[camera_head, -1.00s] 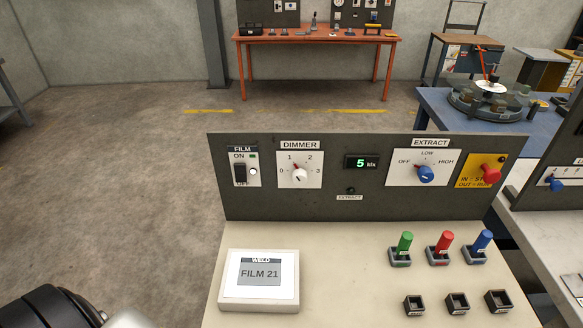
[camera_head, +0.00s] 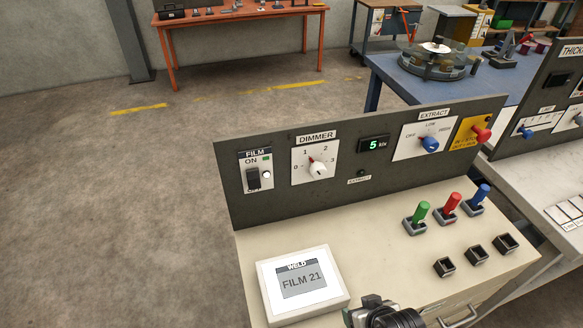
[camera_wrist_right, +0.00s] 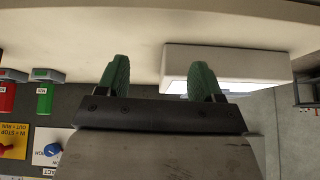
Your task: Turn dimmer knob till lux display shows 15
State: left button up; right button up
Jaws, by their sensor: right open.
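The dimmer knob (camera_head: 318,170) is a white knob on a white plate marked 0 to 3, on the upright dark panel. A small red mark shows at its upper left; the exact setting is too small to read. The lux display (camera_head: 374,144), to its right, shows a green 5 klx. My right gripper (camera_wrist_right: 159,72) has two green fingers spread apart with nothing between them. A dark part of an arm shows at the bottom of the head view, below the panel and apart from the knob. My left gripper is not in view.
A black film switch (camera_head: 253,178) is left of the dimmer. A blue extract knob (camera_head: 429,144) and a red knob (camera_head: 481,134) are to the right. Green (camera_head: 419,214), red and blue levers stand on the desktop. A white FILM 21 screen box (camera_head: 303,283) sits at front left.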

jog(key=w, duration=0.1)
jog(key=w+a+r+t, duration=0.1)
jog(key=w, duration=0.1)
jog(key=w+r+t, duration=0.1)
jog(key=w, duration=0.1)
jog(key=shift+a+r+y, duration=0.2)
jog(key=shift+a+y, duration=0.2)
jog(key=w+a+r+t+y, duration=0.1)
jog(key=w+r+t, duration=0.35)
jog(key=w, duration=0.25)
jog(key=m+t, duration=0.2)
jog(key=t, duration=0.3)
send_near(321, 173)
jog(key=shift+y, duration=0.3)
jog(key=p+x, duration=0.2)
jog(key=x, duration=0.9)
jog(key=shift+d+f, duration=0.1)
jog(key=shift+d, duration=0.05)
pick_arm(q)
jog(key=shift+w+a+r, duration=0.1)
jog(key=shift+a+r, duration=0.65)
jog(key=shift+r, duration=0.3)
pick_arm(e)
jog(key=c, duration=0.9)
jog(key=shift+m, duration=0.3)
jog(key=shift+c, duration=0.2)
